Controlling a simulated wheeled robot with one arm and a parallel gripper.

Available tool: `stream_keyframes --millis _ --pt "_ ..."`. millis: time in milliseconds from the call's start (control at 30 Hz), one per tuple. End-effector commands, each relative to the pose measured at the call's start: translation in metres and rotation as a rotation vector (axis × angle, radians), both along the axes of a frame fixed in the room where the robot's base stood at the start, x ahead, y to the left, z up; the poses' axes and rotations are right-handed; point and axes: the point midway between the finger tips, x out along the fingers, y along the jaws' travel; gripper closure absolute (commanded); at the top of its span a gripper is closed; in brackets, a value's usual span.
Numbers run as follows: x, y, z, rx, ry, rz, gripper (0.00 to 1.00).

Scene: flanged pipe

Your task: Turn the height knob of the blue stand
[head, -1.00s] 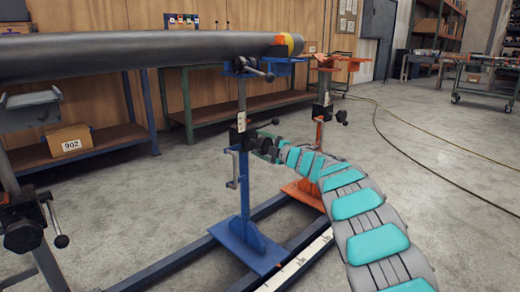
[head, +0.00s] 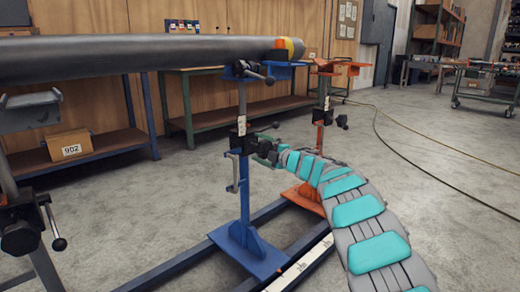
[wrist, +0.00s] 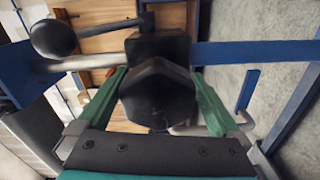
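The blue stand (head: 245,200) stands upright on a dark floor rail, with a blue base plate and a grey upper post. Its black height knob (wrist: 157,92) fills the middle of the wrist view, in front of a black collar block (wrist: 158,47). My gripper (wrist: 159,78) has its two green fingers on either side of the knob, seemingly touching it. In the head view my gripper (head: 266,148) is at the stand's collar, and the knob is mostly hidden there.
A dark pipe (head: 140,60) with a yellow-orange end lies across the stand tops. An orange stand (head: 318,130) is close behind to the right, and a grey stand (head: 22,200) is at the left. Open floor lies at the right, crossed by a cable (head: 400,150).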

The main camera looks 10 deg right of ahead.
Motion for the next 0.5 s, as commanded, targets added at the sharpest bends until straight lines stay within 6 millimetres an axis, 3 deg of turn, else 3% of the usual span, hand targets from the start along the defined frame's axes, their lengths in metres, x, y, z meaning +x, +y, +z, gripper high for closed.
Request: stream_keyframes --millis 267,500 --pt "-0.001 -0.002 0.001 0.001 0.000 -0.002 0.00" --pt "-0.017 -0.014 0.002 -0.003 0.000 -0.004 0.00"
